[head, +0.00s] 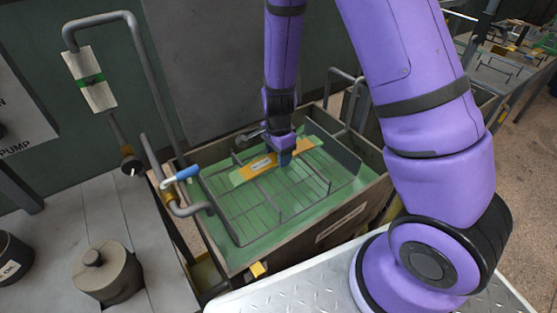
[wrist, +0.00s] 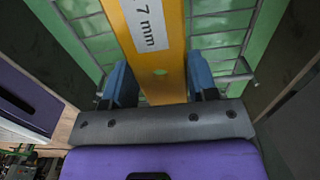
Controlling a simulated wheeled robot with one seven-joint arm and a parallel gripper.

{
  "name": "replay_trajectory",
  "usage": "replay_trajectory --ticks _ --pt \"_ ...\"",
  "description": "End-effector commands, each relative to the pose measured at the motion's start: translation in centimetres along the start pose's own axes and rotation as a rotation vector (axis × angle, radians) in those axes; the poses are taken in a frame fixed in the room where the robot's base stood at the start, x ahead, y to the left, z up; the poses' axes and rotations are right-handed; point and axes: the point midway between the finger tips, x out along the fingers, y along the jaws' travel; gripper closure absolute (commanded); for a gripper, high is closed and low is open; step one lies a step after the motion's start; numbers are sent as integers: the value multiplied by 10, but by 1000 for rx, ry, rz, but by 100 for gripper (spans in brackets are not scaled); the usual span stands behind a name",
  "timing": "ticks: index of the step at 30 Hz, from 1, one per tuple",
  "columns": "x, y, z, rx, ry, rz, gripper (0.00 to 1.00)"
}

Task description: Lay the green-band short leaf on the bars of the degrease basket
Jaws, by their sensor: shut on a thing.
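My gripper (head: 285,158) reaches down into the degrease basket (head: 240,240) and is shut on an orange leaf (head: 262,162). In the wrist view, the blue fingers (wrist: 160,85) stand on either side of this leaf (wrist: 170,60), near a small hole in it. The leaf has a white label ending in "7 mm". It lies roughly level across the basket, close over the wire bars; I cannot tell whether it touches them. Its ends look paler in the head view. I see no clear green band on it; the label's other text is hidden or too small.
The basket sits in a tank (head: 345,222) with green liquid. A bent pipe carries a cream plate with a green band (head: 90,80). A blue-handled valve (head: 181,178) stands at the tank's left. A lidded grey pot (head: 105,275) is on the left bench.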

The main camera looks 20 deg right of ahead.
Motion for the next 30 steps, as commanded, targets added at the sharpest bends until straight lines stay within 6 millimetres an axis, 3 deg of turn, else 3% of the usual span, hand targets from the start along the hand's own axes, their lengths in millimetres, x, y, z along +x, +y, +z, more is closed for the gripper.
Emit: replay_trajectory --ticks 7,29,30 --pt "26 0 -1 1 -1 1 85" --pt "37 0 0 1 0 0 85" --pt "37 0 0 1 0 1 40"
